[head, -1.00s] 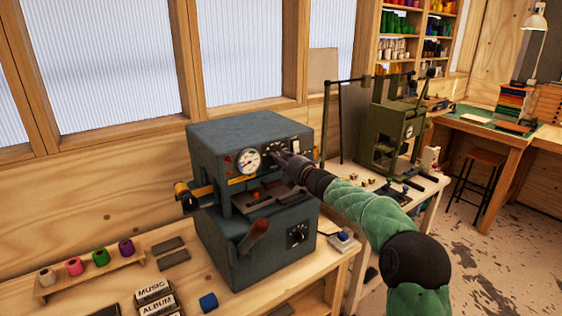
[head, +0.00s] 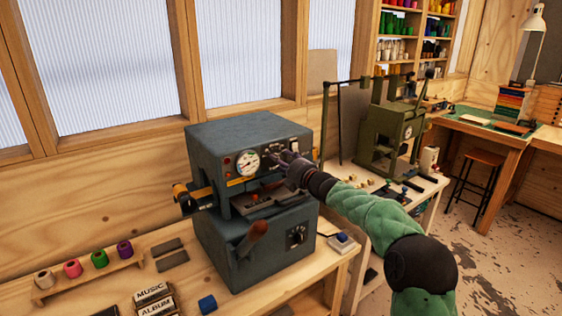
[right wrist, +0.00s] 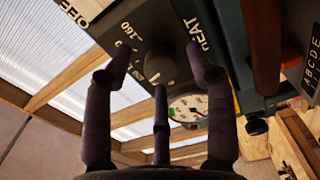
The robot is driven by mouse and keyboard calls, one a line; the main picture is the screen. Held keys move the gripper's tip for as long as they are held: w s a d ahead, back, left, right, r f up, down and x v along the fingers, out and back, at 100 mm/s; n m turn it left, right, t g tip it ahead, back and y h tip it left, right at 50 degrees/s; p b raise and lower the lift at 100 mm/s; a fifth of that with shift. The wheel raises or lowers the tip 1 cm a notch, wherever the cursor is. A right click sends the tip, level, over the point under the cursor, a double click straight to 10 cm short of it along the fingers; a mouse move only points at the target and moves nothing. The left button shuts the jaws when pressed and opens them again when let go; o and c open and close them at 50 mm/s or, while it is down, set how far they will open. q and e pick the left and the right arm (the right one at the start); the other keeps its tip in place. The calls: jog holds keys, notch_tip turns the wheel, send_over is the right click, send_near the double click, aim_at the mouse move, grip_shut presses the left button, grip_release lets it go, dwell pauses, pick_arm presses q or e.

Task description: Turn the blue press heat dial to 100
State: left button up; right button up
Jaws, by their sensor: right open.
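The blue-grey press (head: 225,250) stands on the wooden bench, its control panel at the upper front. My right gripper (head: 275,154) is at the right part of that panel and hides much of it. In the right wrist view, the round dark heat dial (right wrist: 158,66) lies between the spread fingers of my right gripper (right wrist: 160,80). The gripper is open, and I cannot tell whether any finger touches the dial. Printed numbers, one reading 160, and the word HEAT show beside it. The dial's setting is not readable. My left gripper is not in view.
A white gauge (head: 247,162) sits left of my fingers on the panel. A lever with a brown handle (head: 252,237) sticks out in front. Another knob (head: 296,236) is low on the press. A green press (head: 392,135) stands on the table to the right.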

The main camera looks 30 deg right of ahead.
jog(key=s, duration=1.1)
jog(key=shift+d, duration=0.4)
jog(key=shift+w, duration=0.1)
